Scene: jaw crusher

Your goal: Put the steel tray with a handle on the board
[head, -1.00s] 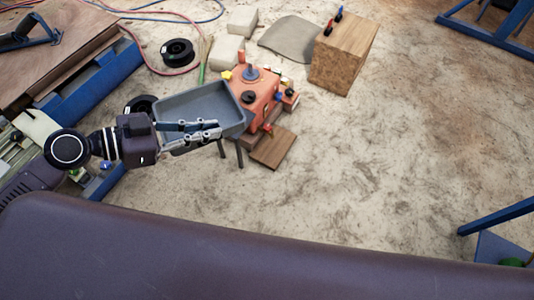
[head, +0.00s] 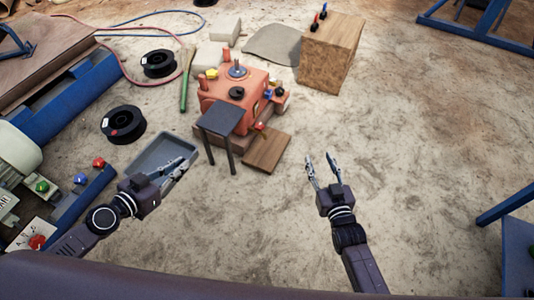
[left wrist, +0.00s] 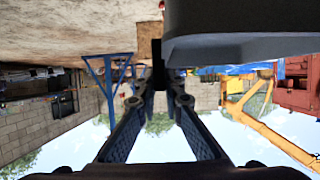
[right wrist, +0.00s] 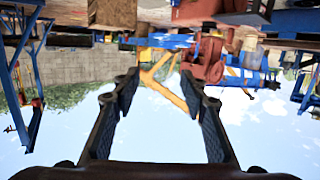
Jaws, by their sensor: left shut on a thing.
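The grey steel tray (head: 148,158) is held at the left, clear of the dark stand. It also shows in the left wrist view (left wrist: 240,42), where it fills the upper right. My left gripper (head: 180,166) is shut on the tray, with its fingers at the tray's near right side; the handle itself is hard to make out. A small brown wooden board (head: 267,151) lies at the foot of the orange jaw crusher (head: 240,88), with a bare top. My right gripper (head: 320,160) is open and empty, to the right of the board; its fingers stand apart in the right wrist view (right wrist: 160,90).
A dark stand (head: 222,119) on thin legs stands between the tray and the crusher, left of the board. Black spools (head: 123,124), a control panel (head: 75,195) and a blue beam lie left. A wooden block (head: 332,52) stands behind. The floor at centre right is clear.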

